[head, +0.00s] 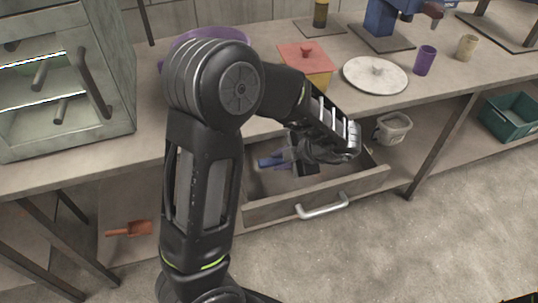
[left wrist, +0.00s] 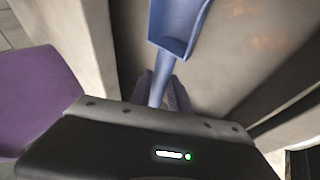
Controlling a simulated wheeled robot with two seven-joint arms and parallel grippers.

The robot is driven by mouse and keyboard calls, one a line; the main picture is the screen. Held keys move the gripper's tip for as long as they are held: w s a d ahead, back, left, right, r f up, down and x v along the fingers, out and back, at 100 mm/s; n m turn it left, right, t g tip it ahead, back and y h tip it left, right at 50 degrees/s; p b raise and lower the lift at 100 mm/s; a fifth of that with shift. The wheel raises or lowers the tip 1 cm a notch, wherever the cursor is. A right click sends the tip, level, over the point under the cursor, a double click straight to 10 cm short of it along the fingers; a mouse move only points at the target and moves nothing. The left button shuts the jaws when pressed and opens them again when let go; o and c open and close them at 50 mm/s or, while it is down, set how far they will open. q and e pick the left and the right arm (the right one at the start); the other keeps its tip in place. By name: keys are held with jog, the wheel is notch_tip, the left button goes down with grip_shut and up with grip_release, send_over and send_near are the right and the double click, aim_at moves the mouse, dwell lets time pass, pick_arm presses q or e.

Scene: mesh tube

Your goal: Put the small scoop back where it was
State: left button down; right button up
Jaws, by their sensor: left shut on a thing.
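My left gripper (head: 290,156) is shut on the handle of a small blue scoop (head: 269,161), inside or just above the open drawer (head: 320,192). In the left wrist view, the blue scoop (left wrist: 180,22) points away from the gripper (left wrist: 164,88), its handle between the fingers. I cannot tell whether the scoop touches the drawer floor. An orange-brown scoop (head: 130,228) lies on the low shelf at the left. My right gripper is not in view.
The worktop above holds a red-lidded box (head: 306,62), a round white disc (head: 375,74) and a purple cup (head: 425,60). A purple bowl (head: 208,36) stands behind my arm. A whitish tub (head: 393,127) and a green crate (head: 510,115) are on the right.

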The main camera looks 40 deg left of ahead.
pick_arm(q)
jog(key=a, duration=0.4)
jog(key=shift+w+f, duration=0.1)
jog(key=shift+f, duration=0.5)
jog(key=shift+f, duration=0.1)
jog(key=c, duration=1.2)
grip_release()
jog(key=shift+c, duration=0.2)
jog(key=p+v, duration=0.1)
jog(key=v, duration=1.1)
